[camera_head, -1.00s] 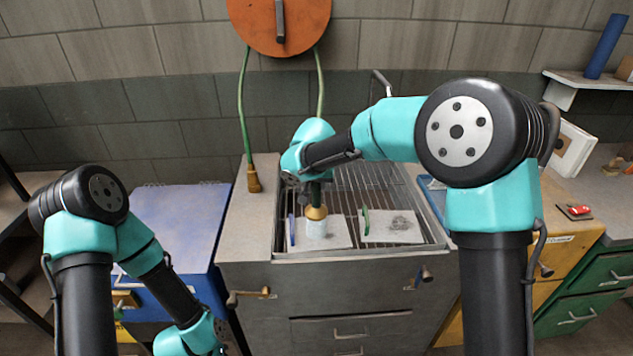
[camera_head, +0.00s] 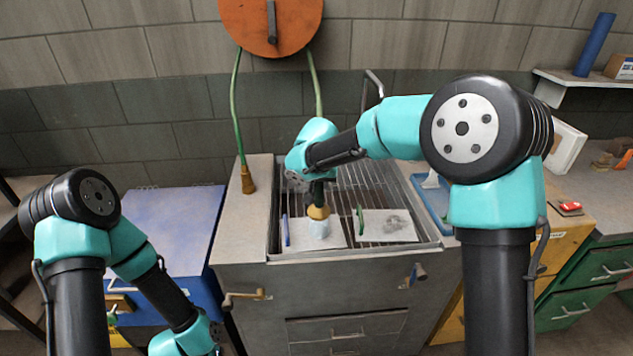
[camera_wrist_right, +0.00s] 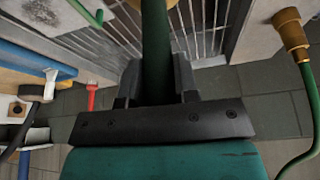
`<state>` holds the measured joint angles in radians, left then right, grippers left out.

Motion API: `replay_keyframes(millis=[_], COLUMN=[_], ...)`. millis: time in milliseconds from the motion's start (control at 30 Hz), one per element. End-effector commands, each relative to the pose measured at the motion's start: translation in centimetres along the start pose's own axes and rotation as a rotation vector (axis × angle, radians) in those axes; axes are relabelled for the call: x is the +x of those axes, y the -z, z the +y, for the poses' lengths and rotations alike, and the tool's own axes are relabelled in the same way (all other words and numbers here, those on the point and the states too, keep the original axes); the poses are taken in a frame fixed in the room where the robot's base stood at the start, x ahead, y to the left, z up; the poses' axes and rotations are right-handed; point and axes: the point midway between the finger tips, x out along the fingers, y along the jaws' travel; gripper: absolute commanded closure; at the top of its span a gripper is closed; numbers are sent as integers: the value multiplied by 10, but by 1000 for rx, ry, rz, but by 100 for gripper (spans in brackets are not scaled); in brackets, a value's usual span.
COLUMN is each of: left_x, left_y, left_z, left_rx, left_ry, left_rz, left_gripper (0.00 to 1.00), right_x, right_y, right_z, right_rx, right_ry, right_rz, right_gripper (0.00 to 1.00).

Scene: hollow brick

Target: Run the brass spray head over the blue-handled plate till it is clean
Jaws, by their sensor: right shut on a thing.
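The brass spray head (camera_head: 318,212) points down over the blue-handled plate (camera_head: 335,236), with a pale patch of spray right below it. The plate's blue handle (camera_head: 286,231) is at its left edge. The bare part of this plate looks pale; the part under the spray is hidden. My right gripper (camera_head: 317,188) is shut on the green stem above the spray head; the wrist view shows its fingers (camera_wrist_right: 157,85) on both sides of that stem. My left arm reaches down out of the bottom of the head view, and its gripper is not seen.
A green-handled plate (camera_head: 380,228) with a grey smudge lies just right, on the same rack (camera_head: 375,180) in the sink. A hose with a brass end (camera_head: 248,180) hangs at the left. An orange reel (camera_head: 270,22) is on the wall. A blue tray (camera_head: 430,200) stands at the right.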

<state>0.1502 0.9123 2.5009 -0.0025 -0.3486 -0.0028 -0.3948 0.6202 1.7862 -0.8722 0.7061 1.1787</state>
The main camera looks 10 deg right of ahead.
Motion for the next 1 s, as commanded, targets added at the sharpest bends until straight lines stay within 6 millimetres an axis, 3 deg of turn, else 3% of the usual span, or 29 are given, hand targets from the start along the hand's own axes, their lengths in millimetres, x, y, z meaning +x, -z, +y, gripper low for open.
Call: replay_keyframes(millis=[1000], left_x=[0], left_y=[0], left_z=[0], left_rx=[0], left_ry=[0], left_rz=[0], left_gripper=[100], right_x=[2], right_y=[5], right_z=[27], right_rx=[0], right_ry=[1], right_rz=[1], right_gripper=[95])
